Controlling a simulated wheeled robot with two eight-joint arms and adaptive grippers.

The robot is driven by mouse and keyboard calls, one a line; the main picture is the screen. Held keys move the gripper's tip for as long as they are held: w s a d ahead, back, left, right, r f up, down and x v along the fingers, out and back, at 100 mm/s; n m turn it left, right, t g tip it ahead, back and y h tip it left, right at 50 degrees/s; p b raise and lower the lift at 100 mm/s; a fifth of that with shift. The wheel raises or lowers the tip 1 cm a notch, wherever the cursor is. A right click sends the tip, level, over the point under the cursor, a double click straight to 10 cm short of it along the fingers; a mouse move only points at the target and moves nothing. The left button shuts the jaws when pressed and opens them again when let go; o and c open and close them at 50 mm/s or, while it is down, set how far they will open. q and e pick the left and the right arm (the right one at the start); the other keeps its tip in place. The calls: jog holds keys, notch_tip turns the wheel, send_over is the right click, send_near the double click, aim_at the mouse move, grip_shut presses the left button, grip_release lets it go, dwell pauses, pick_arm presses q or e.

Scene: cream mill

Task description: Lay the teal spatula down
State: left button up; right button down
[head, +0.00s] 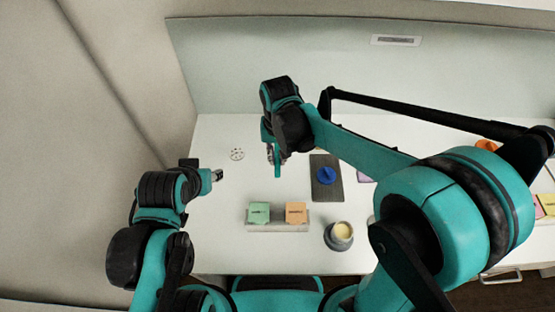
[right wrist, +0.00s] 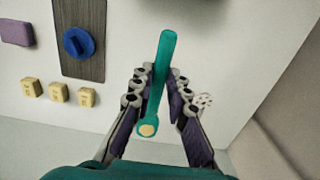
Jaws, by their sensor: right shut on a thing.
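The teal spatula (right wrist: 164,75) is held between the fingers of my right gripper (right wrist: 159,84). In the right wrist view its straight handle points up the picture, and a cream-coloured spot shows at its lower end. In the head view the spatula (head: 278,165) hangs below my right gripper (head: 274,152), over the back middle of the white table (head: 215,135). I cannot tell its exact height above the table. My left gripper (head: 218,175) is over the table's left part, apart from the spatula; its finger opening is too small to judge.
A dark board (head: 327,193) with a blue knob-like piece (head: 326,175) lies right of the spatula. A holder (head: 278,227) with green and orange cards and a cup of cream (head: 341,231) stand nearer. A round perforated piece (head: 237,154) lies left. Small yellow blocks (right wrist: 58,93) show in the wrist view.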

jog(key=shift+w+f+b, duration=0.35)
jog(key=shift+w+f, duration=0.15)
jog(key=shift+f, duration=0.15)
jog(key=shift+s+f+b, duration=0.35)
jog(key=shift+s+f, duration=0.05)
jog(key=shift+f, duration=0.4)
notch_tip(320, 180, down, 3)
jog(key=b, duration=0.2)
pick_arm(q)
notch_tip(320, 180, down, 8)
jog(key=b, duration=0.4)
jog(key=shift+w, duration=0.2)
pick_arm(e)
send_over(277, 184)
jog(key=shift+w+d+f, duration=0.1)
jog(key=shift+f, duration=2.95)
pick_arm(q)
jog(key=shift+f+b, duration=0.35)
jog(key=shift+b, duration=0.3)
pick_arm(e)
jog(key=shift+f, duration=0.5)
pick_arm(q)
jog(key=shift+f, duration=0.25)
pick_arm(e)
jog(key=shift+f, duration=0.25)
